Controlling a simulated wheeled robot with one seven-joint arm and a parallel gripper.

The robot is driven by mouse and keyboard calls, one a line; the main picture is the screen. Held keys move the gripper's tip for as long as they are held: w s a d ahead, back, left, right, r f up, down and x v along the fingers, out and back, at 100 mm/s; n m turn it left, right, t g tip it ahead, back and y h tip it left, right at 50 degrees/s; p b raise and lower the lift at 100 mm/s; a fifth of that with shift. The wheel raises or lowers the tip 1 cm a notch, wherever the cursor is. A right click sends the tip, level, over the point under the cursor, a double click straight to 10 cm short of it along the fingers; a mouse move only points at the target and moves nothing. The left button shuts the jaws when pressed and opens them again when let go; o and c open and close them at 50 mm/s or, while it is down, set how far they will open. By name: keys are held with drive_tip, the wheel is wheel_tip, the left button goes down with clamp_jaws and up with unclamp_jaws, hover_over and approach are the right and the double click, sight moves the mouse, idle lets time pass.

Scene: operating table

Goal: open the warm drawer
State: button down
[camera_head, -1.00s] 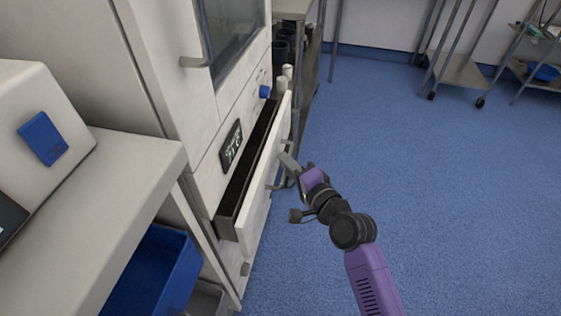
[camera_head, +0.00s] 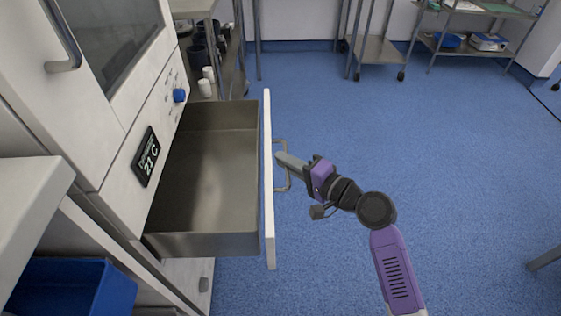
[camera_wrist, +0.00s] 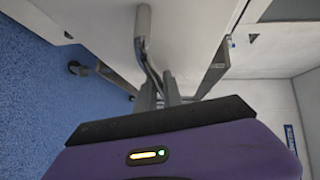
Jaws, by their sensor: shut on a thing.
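The warm drawer (camera_head: 205,180) is pulled far out of the white cabinet (camera_head: 112,110). Its metal tray is empty, and its white front panel (camera_head: 267,200) stands well away from the cabinet face. A bent metal handle (camera_head: 287,185) sticks out from the front panel. My gripper (camera_head: 284,161) is at this handle, on the right side of the panel, and is shut on it. In the wrist view the handle (camera_wrist: 143,30) runs down to the fingers of my gripper (camera_wrist: 160,88). The exact contact is small and partly hidden.
A display reading 21 C (camera_head: 146,157) and a blue knob (camera_head: 179,95) are on the cabinet face. A blue bin (camera_head: 70,288) sits under the counter at lower left. Shelved carts (camera_head: 380,50) stand at the back. The blue floor (camera_head: 440,150) on the right is clear.

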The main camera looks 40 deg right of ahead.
drive_tip(key=c, duration=1.8)
unclamp_jaws()
drive_tip(key=shift+s+d+r+p, duration=0.15)
drive_tip(key=shift+s+d+p, duration=0.1)
drive_tip(key=shift+s, duration=1)
drive_tip(key=shift+s+d+r+p, duration=0.1)
drive_tip(key=shift+s+r+p, duration=0.15)
drive_tip(key=shift+s, duration=1.05)
drive_tip(key=shift+s+d+r+p, duration=0.1)
drive_tip(key=shift+s+d+p, duration=0.15)
drive_tip(key=shift+s, duration=1)
